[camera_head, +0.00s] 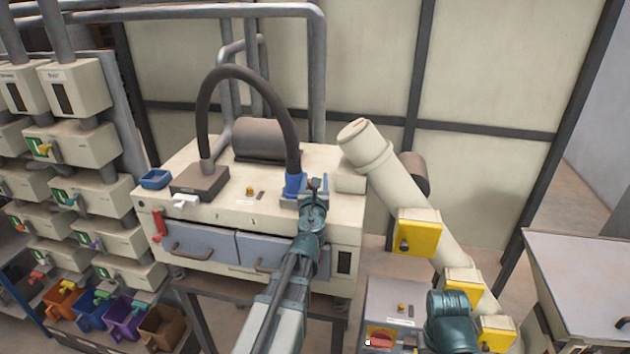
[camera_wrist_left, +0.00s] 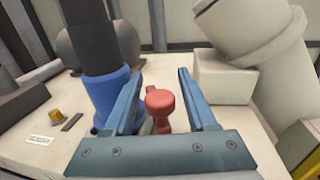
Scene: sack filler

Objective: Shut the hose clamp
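The dark hose (camera_head: 243,73) arches over the cream machine and ends in a blue cuff (camera_head: 294,185) at the right of its top. In the left wrist view the hose (camera_wrist_left: 90,35) runs down into the same blue cuff (camera_wrist_left: 112,92). A red clamp lever (camera_wrist_left: 160,104) with a rounded end stands beside the cuff. My left gripper (camera_head: 315,186) is over the clamp. In its wrist view the gripper (camera_wrist_left: 158,88) is open, with the red lever between its fingers and no clear grip on it. The left finger overlaps the cuff. The clamp's base is mostly hidden.
A thick cream pipe (camera_head: 395,185) slopes down right of the clamp, beside a pale block (camera_wrist_left: 222,80). A blue tray (camera_head: 155,179) and a dark box (camera_head: 199,181) sit on the machine's left. The top between box and cuff is mostly clear.

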